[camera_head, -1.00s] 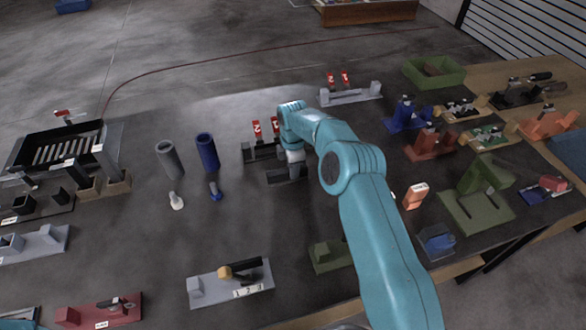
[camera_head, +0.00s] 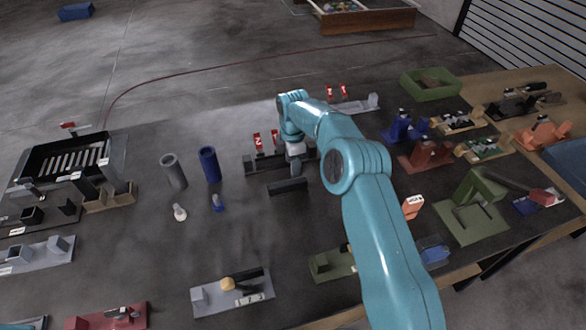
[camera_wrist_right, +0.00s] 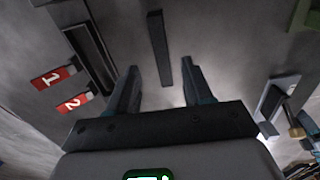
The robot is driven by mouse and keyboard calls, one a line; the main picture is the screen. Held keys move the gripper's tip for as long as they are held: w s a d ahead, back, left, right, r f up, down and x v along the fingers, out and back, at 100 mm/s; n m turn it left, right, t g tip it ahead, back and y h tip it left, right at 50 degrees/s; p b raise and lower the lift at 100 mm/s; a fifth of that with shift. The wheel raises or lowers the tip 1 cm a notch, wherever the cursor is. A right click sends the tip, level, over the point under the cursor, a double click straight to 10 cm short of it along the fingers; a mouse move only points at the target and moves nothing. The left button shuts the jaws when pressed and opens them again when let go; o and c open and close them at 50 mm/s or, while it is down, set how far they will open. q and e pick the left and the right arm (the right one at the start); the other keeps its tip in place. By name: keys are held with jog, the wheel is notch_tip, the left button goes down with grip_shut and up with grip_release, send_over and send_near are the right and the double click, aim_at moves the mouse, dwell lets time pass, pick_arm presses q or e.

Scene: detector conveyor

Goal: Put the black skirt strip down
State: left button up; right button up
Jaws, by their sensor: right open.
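The black skirt strip (camera_head: 288,187) is a thin dark bar on the grey table top, in front of a dark slotted holder (camera_head: 251,166) with two red number tags. My right gripper (camera_head: 296,172) is over the table just behind the strip in the head view. In the right wrist view the strip (camera_wrist_right: 160,48) lies beyond and between the two spread fingertips of my right gripper (camera_wrist_right: 159,68). The jaws are open and empty, with clear space on both sides of the strip. The holder's long slot (camera_wrist_right: 90,55) shows to the left. My left gripper is out of view.
A grey tube (camera_head: 174,172) and a blue tube (camera_head: 209,164) stand left of the strip. A light grey fixture (camera_head: 359,107) is behind it to the right. A grey block tray with a yellow-handled part (camera_head: 232,293) is in front. Bare table surrounds the strip's front.

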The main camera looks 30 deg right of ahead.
jog(key=shift+w+r, duration=0.1)
jog(key=shift+r, duration=1.65)
jog(key=shift+s, duration=0.2)
